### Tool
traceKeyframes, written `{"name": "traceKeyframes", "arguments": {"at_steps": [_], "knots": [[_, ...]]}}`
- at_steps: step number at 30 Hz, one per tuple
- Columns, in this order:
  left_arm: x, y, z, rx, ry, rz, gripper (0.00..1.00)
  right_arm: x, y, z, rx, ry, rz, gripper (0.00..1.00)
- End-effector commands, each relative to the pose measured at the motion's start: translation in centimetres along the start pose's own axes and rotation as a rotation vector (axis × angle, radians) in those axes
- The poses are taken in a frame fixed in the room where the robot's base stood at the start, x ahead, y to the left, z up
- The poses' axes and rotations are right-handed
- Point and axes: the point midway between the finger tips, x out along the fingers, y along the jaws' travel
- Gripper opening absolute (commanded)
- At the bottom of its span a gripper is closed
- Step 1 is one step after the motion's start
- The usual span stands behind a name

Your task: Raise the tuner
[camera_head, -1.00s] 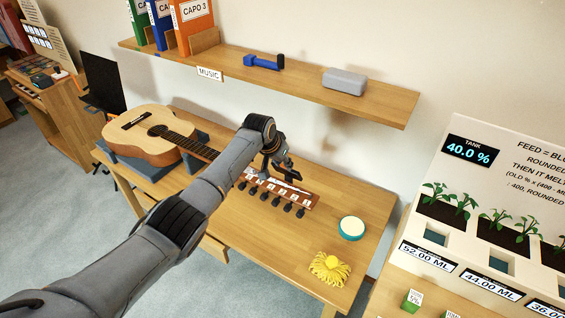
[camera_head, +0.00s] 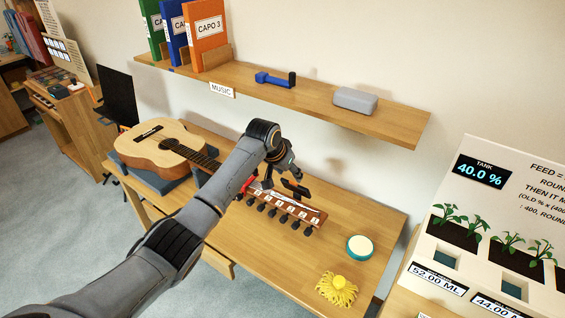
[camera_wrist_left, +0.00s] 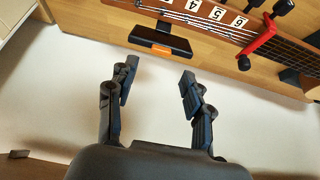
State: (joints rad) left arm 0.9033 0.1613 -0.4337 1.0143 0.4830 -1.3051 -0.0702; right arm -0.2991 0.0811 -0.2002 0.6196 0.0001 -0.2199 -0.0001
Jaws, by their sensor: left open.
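The tuner (camera_wrist_left: 160,40) is a small black rectangular block with an orange patch, at the edge of the guitar's headstock (camera_wrist_left: 215,18) in the left wrist view. In the head view a dark flat piece (camera_head: 295,188), which looks like the tuner, stands tilted by the headstock (camera_head: 285,208). My left gripper (camera_head: 281,174) is above the headstock's wall side. In the left wrist view its two fingers (camera_wrist_left: 158,74) are apart and empty, with the tuner beyond their tips. My right gripper is not in view.
A red capo (camera_wrist_left: 262,36) sits across the guitar neck. The guitar body (camera_head: 160,145) rests in a grey stand. A teal round tin (camera_head: 360,248) and yellow cloth (camera_head: 337,289) lie on the table's right part. The music shelf (camera_head: 320,98) overhangs behind.

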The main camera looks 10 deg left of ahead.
Motion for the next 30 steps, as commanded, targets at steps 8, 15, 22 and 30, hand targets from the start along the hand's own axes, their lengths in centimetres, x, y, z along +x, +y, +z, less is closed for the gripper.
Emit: {"name": "traceKeyframes", "arguments": {"at_steps": [8,15,22,30], "knots": [[-5.4,0.0,-0.1,0.001,0.004,-0.001,0.51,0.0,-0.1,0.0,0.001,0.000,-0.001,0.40],[-7.3,0.0,-0.1,0.000,0.002,-0.001,0.51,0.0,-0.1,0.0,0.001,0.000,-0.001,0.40],[-7.5,0.0,-0.1,0.000,0.001,0.000,0.51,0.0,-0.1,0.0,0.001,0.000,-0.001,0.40],[-3.2,0.2,2.7,0.073,0.074,-0.005,0.04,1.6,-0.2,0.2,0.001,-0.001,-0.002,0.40]]}}
